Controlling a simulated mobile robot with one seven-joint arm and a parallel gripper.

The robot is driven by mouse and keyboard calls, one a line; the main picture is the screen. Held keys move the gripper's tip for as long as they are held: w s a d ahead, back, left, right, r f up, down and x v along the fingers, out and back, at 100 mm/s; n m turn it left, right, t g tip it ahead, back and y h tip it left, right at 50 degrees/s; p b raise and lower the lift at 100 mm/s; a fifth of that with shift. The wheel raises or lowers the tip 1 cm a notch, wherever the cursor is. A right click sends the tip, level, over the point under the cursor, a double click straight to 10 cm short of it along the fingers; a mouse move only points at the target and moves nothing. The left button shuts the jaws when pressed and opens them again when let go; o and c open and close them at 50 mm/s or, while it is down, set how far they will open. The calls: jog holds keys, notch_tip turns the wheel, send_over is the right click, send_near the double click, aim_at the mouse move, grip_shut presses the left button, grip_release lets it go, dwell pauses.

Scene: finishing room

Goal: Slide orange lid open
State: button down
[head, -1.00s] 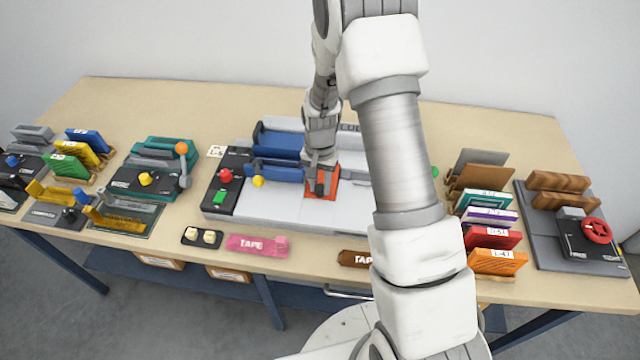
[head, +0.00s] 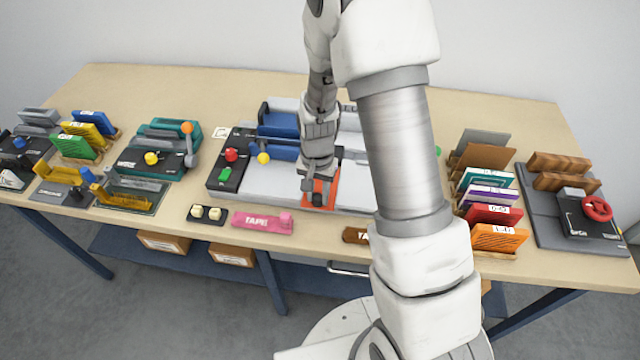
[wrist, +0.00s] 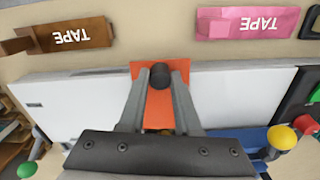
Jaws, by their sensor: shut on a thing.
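The orange lid (head: 329,198) is a flat plate on the white bed of the machine (head: 270,184) in the middle of the bench. In the wrist view the orange lid (wrist: 158,108) carries a dark round knob (wrist: 160,76), and its near end reaches slightly past the bed's front edge. My gripper (wrist: 161,80) is shut on the knob, one finger on each side. In the head view my gripper (head: 318,198) stands over the lid and hides part of it. What lies under the lid is hidden.
A pink tape block (head: 263,222) and a brown tape block (head: 355,235) lie on the bench in front of the machine. A red knob (head: 231,155) and a blue block (head: 280,124) are on the machine's left half. My arm hides its right part.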

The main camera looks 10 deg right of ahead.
jog(key=shift+s+a, duration=0.3)
jog(key=shift+s, duration=0.35)
jog(key=c, duration=0.6)
grip_release()
notch_tip(320, 180, up, 18)
jog(key=shift+f+p, duration=0.25)
jog(key=shift+p, duration=0.05)
